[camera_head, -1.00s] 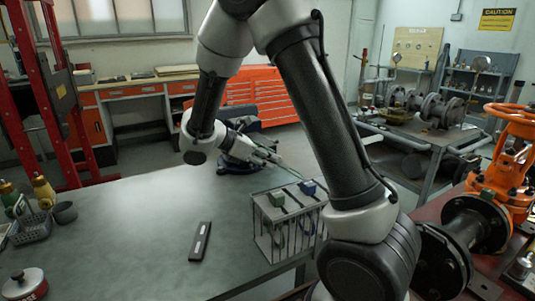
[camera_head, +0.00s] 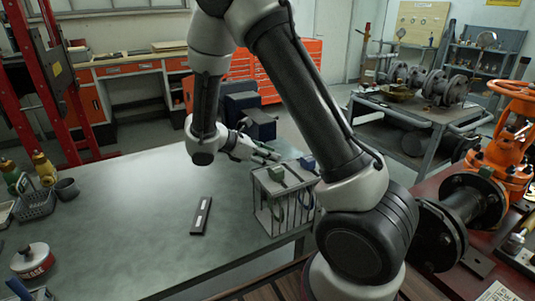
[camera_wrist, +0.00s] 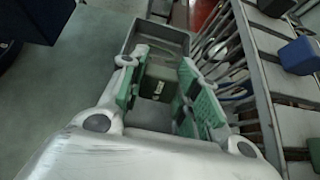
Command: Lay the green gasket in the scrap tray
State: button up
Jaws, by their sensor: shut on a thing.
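My gripper (camera_wrist: 160,95) has light green finger pads and is closed around a dark green block with a small white mark (camera_wrist: 156,84), which I take as the green gasket's grip. Any ring below it is hidden. A grey open tray (camera_wrist: 172,35) shows just beyond and under the fingertips; I cannot tell whether the block touches it. In the head view my gripper (camera_head: 262,153) is small, at the back of the wire rack (camera_head: 282,212), and the held block cannot be made out.
The wire rack (camera_wrist: 258,75) stands close on the right, with a blue block (camera_wrist: 300,55) and another green block (camera_wrist: 316,152) on its top. A dark bar with light labels (camera_head: 201,215) lies on the table (camera_head: 130,245). An orange valve (camera_head: 505,165) stands right.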

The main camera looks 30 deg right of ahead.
jog(key=o, duration=1.1)
jog(key=v, duration=1.2)
jog(key=s+d+r+m+g+y, duration=0.1)
jog(key=s+d+r+m+y, duration=0.2)
jog(key=s+d+r+m, duration=0.25)
jog(key=s+d+r+m+t+y, duration=0.2)
jog(key=s+m, duration=0.2)
jog(key=s, duration=0.2)
jog(key=s+d+r+m+t+y, duration=0.2)
jog(key=s+r+m+y, duration=0.1)
jog(key=s, duration=0.3)
jog(key=s+d+r+m+t+y, duration=0.2)
jog(key=s+m+y, duration=0.1)
jog(key=s+m, duration=0.2)
jog(key=shift+s+r, duration=0.2)
jog(key=shift+s, duration=0.8)
